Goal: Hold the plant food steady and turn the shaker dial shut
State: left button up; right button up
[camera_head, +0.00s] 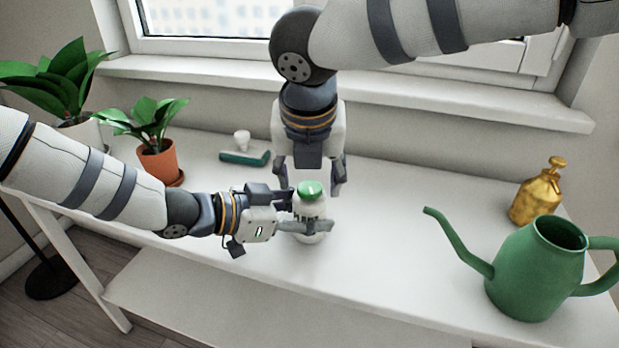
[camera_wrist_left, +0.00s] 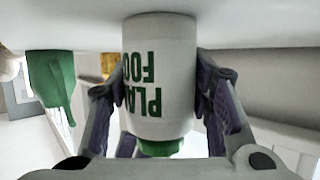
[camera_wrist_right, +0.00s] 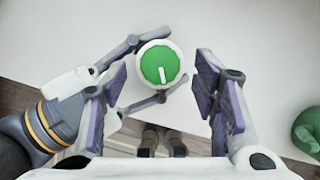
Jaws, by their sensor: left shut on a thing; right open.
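The plant food shaker (camera_head: 309,212) is a white cylinder with green lettering, standing upright on the white table. It also shows, upside down, in the left wrist view (camera_wrist_left: 160,75). Its green dial (camera_head: 310,188) is on top; the right wrist view shows the dial (camera_wrist_right: 158,64) with a white pointer mark toward the bottom of the picture. My left gripper (camera_head: 305,212) is shut on the shaker's body from the left side. My right gripper (camera_head: 310,185) points down just above and behind the dial. Its fingers are open, with the dial between them and apart from both.
A green watering can (camera_head: 535,268) and a brass sprayer (camera_head: 538,195) stand at the right. A potted plant (camera_head: 160,158) and a teal-handled brush (camera_head: 245,156) are at the back left. The table between shaker and can is clear.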

jog(key=shift+w+f, duration=0.25)
jog(key=shift+f, duration=0.2)
jog(key=c, duration=1.2)
jog(key=shift+o, duration=0.2)
jog(key=shift+m, duration=0.3)
jog(key=shift+a+m+g+h, duration=0.15)
jog(key=shift+m+h, duration=0.45)
jog(key=shift+m, duration=0.7)
jog(key=shift+a+m+g+h, duration=0.15)
jog(key=shift+m+h, duration=0.45)
jog(key=shift+m, duration=0.7)
